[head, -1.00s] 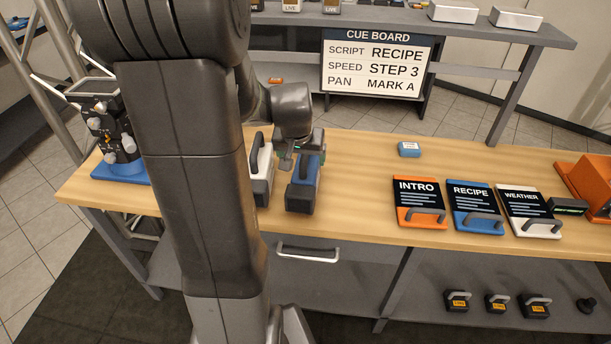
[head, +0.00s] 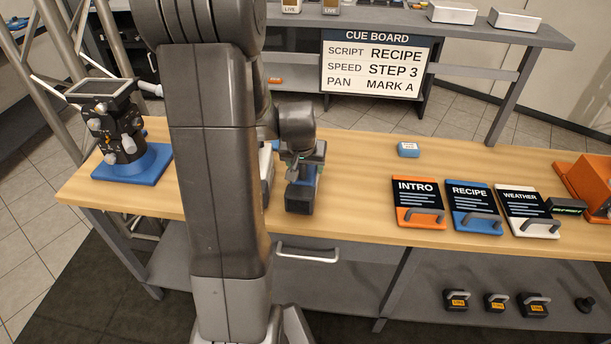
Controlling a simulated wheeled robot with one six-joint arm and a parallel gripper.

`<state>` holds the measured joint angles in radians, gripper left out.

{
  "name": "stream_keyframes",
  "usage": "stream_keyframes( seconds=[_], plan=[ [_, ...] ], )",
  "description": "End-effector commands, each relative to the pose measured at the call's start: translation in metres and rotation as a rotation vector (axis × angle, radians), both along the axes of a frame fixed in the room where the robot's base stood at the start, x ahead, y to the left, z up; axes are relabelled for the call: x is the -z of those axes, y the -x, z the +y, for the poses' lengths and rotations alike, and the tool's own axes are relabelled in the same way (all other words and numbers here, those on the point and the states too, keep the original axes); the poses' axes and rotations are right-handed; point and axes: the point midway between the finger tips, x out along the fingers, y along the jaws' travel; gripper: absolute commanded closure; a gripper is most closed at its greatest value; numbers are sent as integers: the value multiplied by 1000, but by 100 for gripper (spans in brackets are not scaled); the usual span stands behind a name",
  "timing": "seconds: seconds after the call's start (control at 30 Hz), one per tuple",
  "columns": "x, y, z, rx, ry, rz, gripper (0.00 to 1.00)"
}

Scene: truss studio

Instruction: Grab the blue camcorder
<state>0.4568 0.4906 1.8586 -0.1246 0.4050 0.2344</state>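The blue camcorder (head: 300,199) stands on the wooden table, with its dark front end towards me and a little blue showing on its body. My gripper (head: 304,168) is right over its top, at the handle, and covers most of the upper part. The fingers are too small and hidden to tell whether they are open or shut on the handle. A white camcorder (head: 267,172) stands just left of it, mostly hidden behind my arm.
A camera head on a blue base (head: 131,165) stands at the table's left end. Cards with handles (head: 420,203) and an orange case (head: 585,187) are at the right. The table's middle is clear.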

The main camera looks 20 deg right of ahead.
Motion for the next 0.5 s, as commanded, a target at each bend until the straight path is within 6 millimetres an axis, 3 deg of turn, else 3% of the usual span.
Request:
stream_keyframes(
  seconds=[0.03, 0.3, 0.5],
  plan=[
    [0, 0, 0, 0, 0, 0, 48],
    [0, 0, 0, 0, 0, 0, 100],
    [-2, -1, 0, 0, 2, -3, 100]
  ],
)
